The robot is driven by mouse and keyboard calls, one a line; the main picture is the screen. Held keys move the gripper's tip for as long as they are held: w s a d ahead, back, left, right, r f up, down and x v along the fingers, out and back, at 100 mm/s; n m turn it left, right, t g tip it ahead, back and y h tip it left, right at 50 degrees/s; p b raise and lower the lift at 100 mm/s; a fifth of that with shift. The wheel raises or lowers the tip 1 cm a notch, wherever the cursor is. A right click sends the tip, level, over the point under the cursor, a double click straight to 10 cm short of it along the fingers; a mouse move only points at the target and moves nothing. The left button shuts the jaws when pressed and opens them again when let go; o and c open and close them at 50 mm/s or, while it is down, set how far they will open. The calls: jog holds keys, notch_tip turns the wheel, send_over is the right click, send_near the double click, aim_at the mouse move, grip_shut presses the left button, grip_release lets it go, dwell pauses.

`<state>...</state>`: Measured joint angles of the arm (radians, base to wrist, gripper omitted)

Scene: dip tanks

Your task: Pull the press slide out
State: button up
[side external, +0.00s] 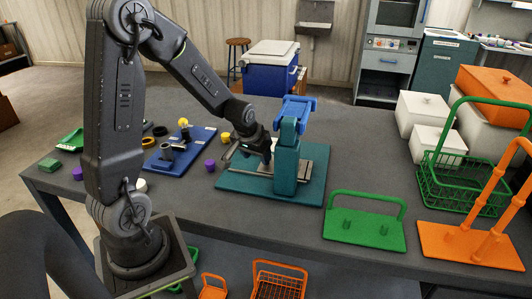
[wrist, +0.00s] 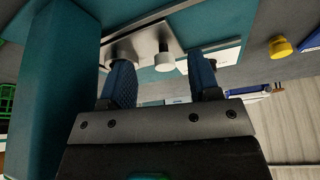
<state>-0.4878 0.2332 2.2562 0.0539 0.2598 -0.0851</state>
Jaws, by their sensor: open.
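The press has a teal column (side external: 286,165) with a blue top (side external: 296,108) and stands on a teal base plate (side external: 240,187). My gripper (side external: 265,160) is low over the base, close to the left side of the column. In the wrist view my gripper (wrist: 159,57) has its two blue fingers apart. A pale knob (wrist: 166,62) on a light grey slide plate (wrist: 128,48) shows in the gap between the fingers. I cannot tell whether either finger touches it. The teal column fills the left of the wrist view. In the side view my gripper hides the knob.
A blue board (side external: 180,155) with fittings lies to the left, with purple and yellow pieces near it. A green handled plate (side external: 364,233), a green basket (side external: 462,185) and an orange stand (side external: 470,245) are on the right. The table behind the press is mostly clear.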

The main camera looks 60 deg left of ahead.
jog(key=w+a, duration=0.2)
jog(key=w, duration=0.1)
jog(key=shift+w, duration=0.1)
jog(key=shift+x, duration=0.95)
jog(key=shift+w+a+f, duration=0.15)
jog(key=shift+w+f, duration=0.3)
jog(key=shift+c, duration=0.2)
grip_shut()
